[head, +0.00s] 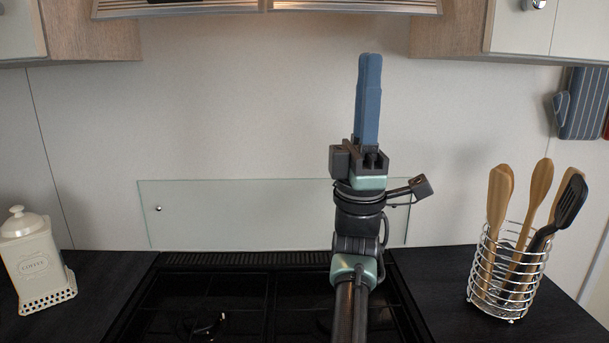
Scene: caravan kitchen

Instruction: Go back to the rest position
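My gripper (369,62) is in the head view, right of centre, with its blue fingers pointing up in front of the pale wall. The fingers overlap in this view, so the gap between them is hidden. I see nothing held at the fingertips. My arm rises from the bottom edge in front of the black hob (230,300) and hides part of it.
A cream coffee canister (37,262) stands on the dark counter at left. A wire holder (508,280) with wooden spoons and a black slotted utensil stands at right. A glass splashback (240,212) is behind the hob. A range hood (330,6) and cupboards hang above.

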